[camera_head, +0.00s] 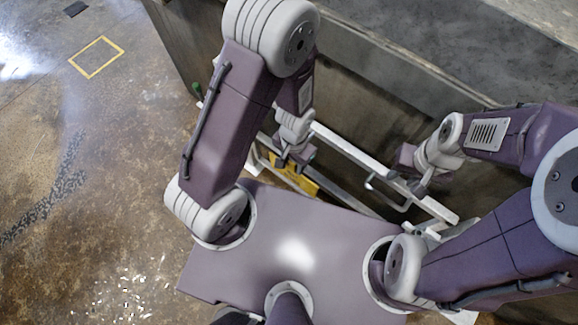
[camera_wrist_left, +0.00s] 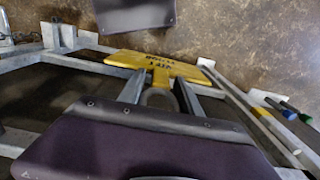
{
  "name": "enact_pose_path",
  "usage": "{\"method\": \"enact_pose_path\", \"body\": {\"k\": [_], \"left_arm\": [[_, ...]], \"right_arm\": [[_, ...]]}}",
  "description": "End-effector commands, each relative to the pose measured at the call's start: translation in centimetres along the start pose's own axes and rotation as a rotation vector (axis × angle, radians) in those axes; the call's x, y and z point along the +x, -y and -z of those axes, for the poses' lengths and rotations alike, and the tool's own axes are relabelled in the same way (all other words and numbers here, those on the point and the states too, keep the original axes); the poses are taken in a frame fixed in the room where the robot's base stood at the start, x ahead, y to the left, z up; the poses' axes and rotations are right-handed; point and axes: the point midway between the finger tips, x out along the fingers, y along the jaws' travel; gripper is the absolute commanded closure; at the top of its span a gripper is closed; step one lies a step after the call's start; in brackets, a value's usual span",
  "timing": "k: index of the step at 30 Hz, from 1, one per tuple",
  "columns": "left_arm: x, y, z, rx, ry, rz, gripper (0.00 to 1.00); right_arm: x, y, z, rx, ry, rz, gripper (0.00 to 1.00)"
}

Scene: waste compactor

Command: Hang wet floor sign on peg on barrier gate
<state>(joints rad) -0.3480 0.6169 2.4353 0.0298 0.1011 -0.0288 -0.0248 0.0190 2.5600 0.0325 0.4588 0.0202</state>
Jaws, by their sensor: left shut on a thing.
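The yellow wet floor sign (camera_wrist_left: 205,75) lies across the tips of my left gripper (camera_wrist_left: 160,88) in the left wrist view, with dark lettering facing the camera. The two fingers are shut on its middle part. In the head view the sign (camera_head: 303,182) shows only partly, below my left gripper (camera_head: 288,163) and beside the pale barrier gate (camera_head: 345,147). The gate frame also shows in the left wrist view (camera_wrist_left: 85,66). A bent pale bar (camera_head: 385,196) sticks out from the gate; I cannot tell if it is the peg. My right gripper (camera_head: 418,188) is near the gate's right part, its fingers unclear.
A large grey compactor wall (camera_head: 370,105) stands behind the gate. Green and blue capped bars (camera_wrist_left: 290,110) lie at the right in the left wrist view. Open brown floor (camera_head: 90,170) lies to the left, with a yellow marked square (camera_head: 97,58).

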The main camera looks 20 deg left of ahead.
Motion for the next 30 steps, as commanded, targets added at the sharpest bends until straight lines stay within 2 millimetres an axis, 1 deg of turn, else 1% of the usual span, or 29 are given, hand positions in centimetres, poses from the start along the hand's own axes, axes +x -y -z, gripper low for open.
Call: {"method": "enact_pose_path", "body": {"k": [15,21,30], "left_arm": [[0.3,0.0,3.8,0.0,0.0,0.0,1.0],[1.0,0.0,4.7,0.0,0.001,0.0,1.0],[1.3,0.0,5.0,0.0,0.0,0.0,1.0]], "right_arm": [[0.1,0.0,0.0,0.0,0.0,0.0,0.64],[0.4,0.0,0.0,0.0,0.0,0.0,0.64],[0.3,0.0,0.0,0.0,0.0,0.0,0.64]]}}
